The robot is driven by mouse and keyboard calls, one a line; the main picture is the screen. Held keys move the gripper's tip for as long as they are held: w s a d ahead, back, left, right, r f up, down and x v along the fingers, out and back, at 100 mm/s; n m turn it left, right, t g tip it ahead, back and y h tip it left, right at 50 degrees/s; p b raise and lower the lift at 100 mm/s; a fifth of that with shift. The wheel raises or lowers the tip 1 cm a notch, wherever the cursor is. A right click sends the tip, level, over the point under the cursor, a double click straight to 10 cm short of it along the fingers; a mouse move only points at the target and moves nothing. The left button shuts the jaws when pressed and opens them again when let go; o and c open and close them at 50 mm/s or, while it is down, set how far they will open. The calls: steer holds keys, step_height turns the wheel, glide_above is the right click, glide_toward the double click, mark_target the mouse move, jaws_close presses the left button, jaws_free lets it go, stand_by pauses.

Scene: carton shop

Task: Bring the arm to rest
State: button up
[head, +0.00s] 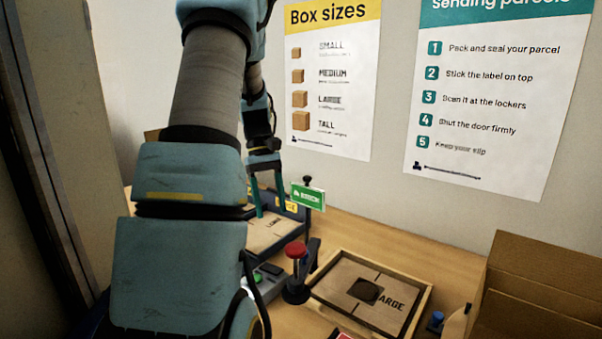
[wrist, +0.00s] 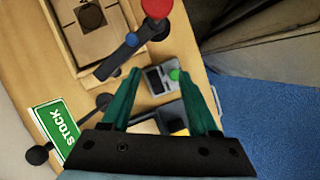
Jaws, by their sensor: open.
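My arm stretches down the left half of the head view, in front of part of the table. My gripper (head: 270,205) points down over the flat carton in the dark fixture behind the red-topped lever. In the wrist view my gripper (wrist: 168,95) shows two green fingers spread apart with nothing between them. Beyond the fingertips lies a grey control box (wrist: 162,80) with a green button.
A red-knobbed lever (head: 296,262) stands on the table. A wooden tray (head: 424,306) marked LARGE lies at front right. A green STOCK sign (head: 308,196) stands near my gripper. Brown cartons (head: 540,290) are at the right edge. Blue floor (wrist: 265,130) lies beyond the table.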

steer(key=s+d+f+m+t+y, duration=0.1)
steer(key=s+m+t, duration=0.4)
steer(key=s, duration=1)
steer(key=shift+f+m+t+y, duration=0.3)
steer(key=shift+m+y, duration=0.1)
steer(key=shift+m, duration=0.4)
stand_by(0.9)
